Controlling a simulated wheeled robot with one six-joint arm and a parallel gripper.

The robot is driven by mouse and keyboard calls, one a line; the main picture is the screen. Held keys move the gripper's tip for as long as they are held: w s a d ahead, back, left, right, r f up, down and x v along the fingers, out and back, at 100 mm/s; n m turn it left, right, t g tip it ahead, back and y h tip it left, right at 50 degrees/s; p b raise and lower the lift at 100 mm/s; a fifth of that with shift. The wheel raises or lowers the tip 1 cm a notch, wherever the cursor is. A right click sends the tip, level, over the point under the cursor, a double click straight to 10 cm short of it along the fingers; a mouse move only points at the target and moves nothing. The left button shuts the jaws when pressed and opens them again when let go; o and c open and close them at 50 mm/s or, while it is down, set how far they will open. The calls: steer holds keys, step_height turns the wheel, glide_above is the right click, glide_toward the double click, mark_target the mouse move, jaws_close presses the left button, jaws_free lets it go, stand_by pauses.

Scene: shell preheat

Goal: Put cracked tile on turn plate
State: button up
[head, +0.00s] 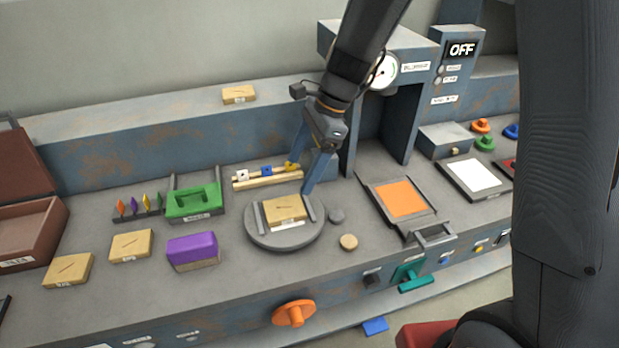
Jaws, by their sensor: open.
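A tan tile with a dark line across its top (285,209) lies on the round grey turn plate (262,236), between the plate's two raised side bars. Similar tan tiles with dark lines lie on the bench at left (131,245), at far left (69,270) and on the back ledge (239,95). I cannot tell from their marks which one is cracked. My gripper (300,178) points down, open and empty, just above and behind the tile on the turn plate. Its fingers appear apart from that tile, though the exact gap is hard to judge.
A purple-topped block (193,251), green holder (195,203) and pale rail with small pieces (268,179) surround the plate. The press housing (385,110) and orange-surfaced tray (401,200) stand further right. A brown bin (30,235) is far left.

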steer(key=s+d+r+n+t+h, duration=0.1)
steer(key=s+d+n+h, duration=0.1)
steer(key=s+d+n, duration=0.4)
steer(key=s+d+r+n+t+h, duration=0.1)
steer(key=s+d+n+t+h, duration=0.1)
steer(key=s+d+n, duration=0.4)
steer(key=d+n, duration=0.3)
steer(key=d, duration=0.3)
steer(key=shift+d, duration=0.2)
steer(key=shift+w, duration=0.1)
